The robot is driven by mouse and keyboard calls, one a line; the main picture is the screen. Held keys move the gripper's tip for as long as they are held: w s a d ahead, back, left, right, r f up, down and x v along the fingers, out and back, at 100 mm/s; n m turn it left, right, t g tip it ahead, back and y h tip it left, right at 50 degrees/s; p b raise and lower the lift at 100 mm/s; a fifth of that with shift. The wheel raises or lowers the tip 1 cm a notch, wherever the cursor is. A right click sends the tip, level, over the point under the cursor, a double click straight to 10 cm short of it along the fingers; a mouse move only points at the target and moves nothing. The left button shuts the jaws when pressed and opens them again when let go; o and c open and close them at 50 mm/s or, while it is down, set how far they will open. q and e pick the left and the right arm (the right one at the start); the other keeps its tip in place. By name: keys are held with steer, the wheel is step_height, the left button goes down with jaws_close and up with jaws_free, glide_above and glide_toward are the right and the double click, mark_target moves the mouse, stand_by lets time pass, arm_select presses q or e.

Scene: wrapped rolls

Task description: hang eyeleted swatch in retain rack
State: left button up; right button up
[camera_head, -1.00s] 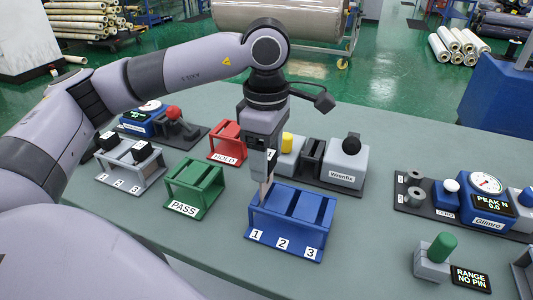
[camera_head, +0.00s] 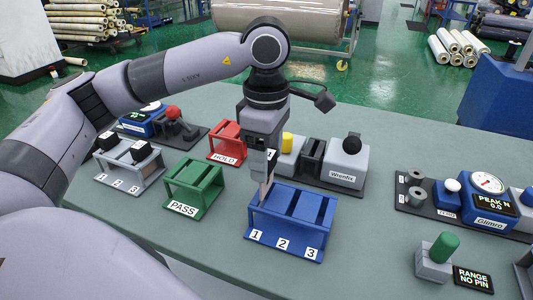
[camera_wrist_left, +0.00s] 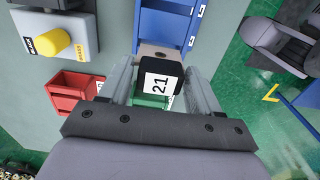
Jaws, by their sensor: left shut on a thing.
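My left gripper (camera_head: 268,165) points down over the blue rack (camera_head: 308,208), at its slot 1 end. It is shut on a black block with a white label reading 21 (camera_wrist_left: 160,80). A pale swatch (camera_head: 265,192) with a dark eyelet hangs below the block at the left end of the blue rack. In the wrist view the swatch (camera_wrist_left: 158,54) shows beyond the block, close to the blue rack (camera_wrist_left: 168,22). I cannot tell whether the swatch touches the rack. The blue rack is numbered 1, 2, 3. My right gripper is out of view.
A grey rack (camera_head: 119,178), also numbered 1 to 3, bears two black blocks. A green PASS rack (camera_head: 195,188) and a red HOLD rack (camera_head: 228,142) stand left of the gripper.

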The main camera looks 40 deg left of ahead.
mark_target(267, 191)
arm_select(q)
steer(key=shift+f+b, duration=2.75)
steer(key=shift+f, duration=0.5)
steer(key=o, duration=1.1)
step_height(267, 191, up, 6)
steer(key=shift+f, duration=0.1)
steer(key=shift+r, duration=0.75)
